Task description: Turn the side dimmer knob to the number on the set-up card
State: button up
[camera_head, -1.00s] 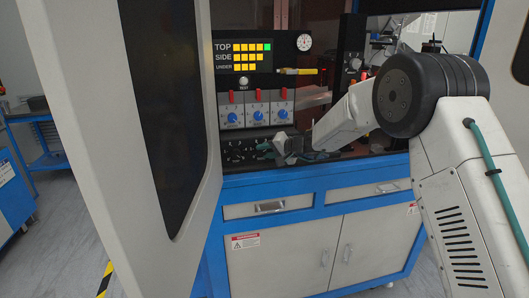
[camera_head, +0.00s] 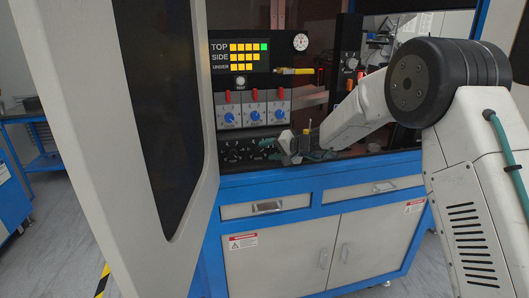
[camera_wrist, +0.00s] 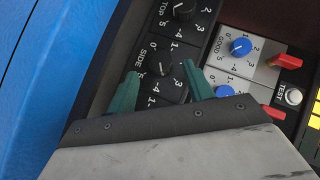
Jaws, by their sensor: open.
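The side dimmer knob (camera_wrist: 164,69) is a black knob on a dark plate marked SIDE, with numbers around it, in the wrist view. My gripper (camera_wrist: 161,70) is open, its two teal fingers on either side of this knob. I cannot tell whether they touch it. The pointer setting of the knob is not clear. In the head view my gripper (camera_head: 275,149) is at the black dial panel (camera_head: 231,153) and hides part of it. I cannot make out a set-up card in either view.
The top dimmer knob (camera_wrist: 184,10) is beside it. Blue knobs (camera_wrist: 241,47) with red switches (camera_wrist: 286,62) and a white test button (camera_wrist: 293,96) are close by. A lit TOP, SIDE, UNDER display (camera_head: 241,56) is above. An open cabinet door (camera_head: 95,150) stands at left.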

jog(key=shift+v, duration=2.25)
